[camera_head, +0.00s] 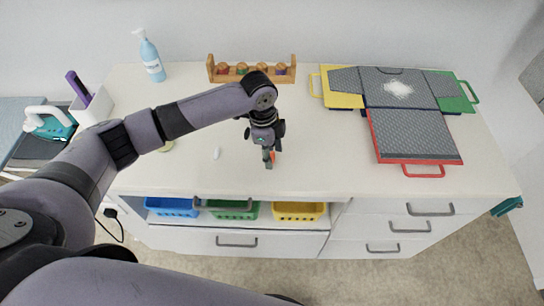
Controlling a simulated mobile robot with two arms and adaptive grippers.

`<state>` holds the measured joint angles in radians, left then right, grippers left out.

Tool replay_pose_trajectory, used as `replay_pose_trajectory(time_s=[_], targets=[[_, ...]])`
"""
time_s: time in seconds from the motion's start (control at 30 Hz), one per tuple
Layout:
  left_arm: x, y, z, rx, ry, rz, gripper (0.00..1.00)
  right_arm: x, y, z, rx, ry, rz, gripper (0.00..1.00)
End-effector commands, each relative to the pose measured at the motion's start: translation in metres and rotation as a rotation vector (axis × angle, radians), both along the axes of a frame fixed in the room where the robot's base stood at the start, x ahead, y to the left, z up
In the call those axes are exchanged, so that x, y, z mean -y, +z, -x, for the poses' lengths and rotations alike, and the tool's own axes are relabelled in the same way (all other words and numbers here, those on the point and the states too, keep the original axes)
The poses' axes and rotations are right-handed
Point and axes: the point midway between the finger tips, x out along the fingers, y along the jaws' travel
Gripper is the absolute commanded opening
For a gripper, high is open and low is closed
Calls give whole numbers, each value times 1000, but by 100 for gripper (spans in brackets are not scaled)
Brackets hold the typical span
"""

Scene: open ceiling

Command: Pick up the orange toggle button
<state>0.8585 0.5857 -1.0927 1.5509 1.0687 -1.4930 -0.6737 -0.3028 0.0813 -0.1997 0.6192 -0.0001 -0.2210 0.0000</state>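My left gripper (269,159) points down over the middle of the white cabinet top, its arm reaching in from the left. A small orange thing (272,156), likely the orange toggle button, shows at its fingertips. The fingers cover most of it, so I cannot tell whether they are closed on it or only around it. My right gripper is not in view.
The white cabinet top (320,165) is clear around the gripper, apart from a small white object (217,153). A wooden rack (251,75) stands behind. A blue pump bottle (150,58) is back left. Folding boards with a grey shirt (400,90) lie right.

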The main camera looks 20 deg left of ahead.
Motion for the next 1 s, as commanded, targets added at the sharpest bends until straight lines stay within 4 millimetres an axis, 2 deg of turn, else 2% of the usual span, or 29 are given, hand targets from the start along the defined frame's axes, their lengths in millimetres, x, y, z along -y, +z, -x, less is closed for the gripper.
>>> replay_pose_trajectory(time_s=[0.27, 0.5, 0.67, 0.87, 1.0], targets=[[0, 0, 0, 0, 0, 0, 23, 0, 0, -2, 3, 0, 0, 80], [0, 1, 0, 1, 0, 0, 23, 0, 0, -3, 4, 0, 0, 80], [0, 9, 0, 1, -1, 0, 23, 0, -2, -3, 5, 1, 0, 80], [0, 39, -2, 5, 0, 2, 23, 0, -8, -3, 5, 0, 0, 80], [0, 77, -2, 7, -1, 2, 23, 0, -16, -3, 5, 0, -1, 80]])
